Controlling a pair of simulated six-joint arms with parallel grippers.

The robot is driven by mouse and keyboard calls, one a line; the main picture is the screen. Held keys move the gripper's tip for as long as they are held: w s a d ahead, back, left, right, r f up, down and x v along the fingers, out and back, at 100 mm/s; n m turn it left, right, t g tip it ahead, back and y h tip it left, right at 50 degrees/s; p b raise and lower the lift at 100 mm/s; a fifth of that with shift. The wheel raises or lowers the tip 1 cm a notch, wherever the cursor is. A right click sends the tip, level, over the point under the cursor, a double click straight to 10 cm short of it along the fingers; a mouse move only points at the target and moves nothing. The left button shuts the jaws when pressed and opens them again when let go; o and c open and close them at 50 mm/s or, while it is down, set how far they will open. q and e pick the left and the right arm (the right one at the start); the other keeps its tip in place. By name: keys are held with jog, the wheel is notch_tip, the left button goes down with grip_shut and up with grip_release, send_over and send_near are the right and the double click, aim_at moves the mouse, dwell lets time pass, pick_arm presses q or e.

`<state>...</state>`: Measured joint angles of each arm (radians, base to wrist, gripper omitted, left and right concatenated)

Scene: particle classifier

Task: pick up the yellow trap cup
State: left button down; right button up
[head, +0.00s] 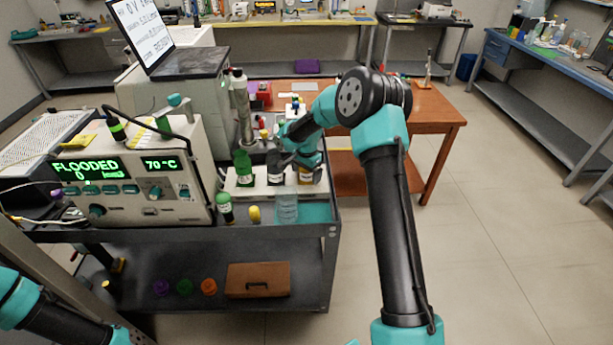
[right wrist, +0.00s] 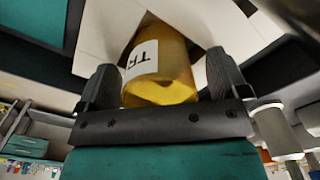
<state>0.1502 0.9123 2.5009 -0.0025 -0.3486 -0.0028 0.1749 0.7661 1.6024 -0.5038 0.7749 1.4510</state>
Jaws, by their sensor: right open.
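The yellow trap cup (right wrist: 160,75) is amber with a white label reading "TR". In the right wrist view it lies between the two fingers of my right gripper (right wrist: 163,88), with gaps at the sides. In the head view the cup (head: 306,177) stands at the right of a pale rack, partly hidden by my right gripper (head: 290,160). The right gripper is open around the cup. My left arm shows at the bottom left of the head view, but its gripper is out of frame.
A green cup (head: 244,168) and a dark cup (head: 275,168) stand in the same rack. In front are a green-capped bottle (head: 226,209), a small yellow item (head: 254,214) and a clear container (head: 287,208). An instrument reading "FLOODED" (head: 140,180) stands to the left.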

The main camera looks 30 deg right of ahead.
dwell(0.3)
jog(key=c, duration=1)
jog(key=shift+r, duration=0.15)
notch_tip(320, 180, up, 10)
jog(key=shift+f, duration=0.1)
dwell(0.4)
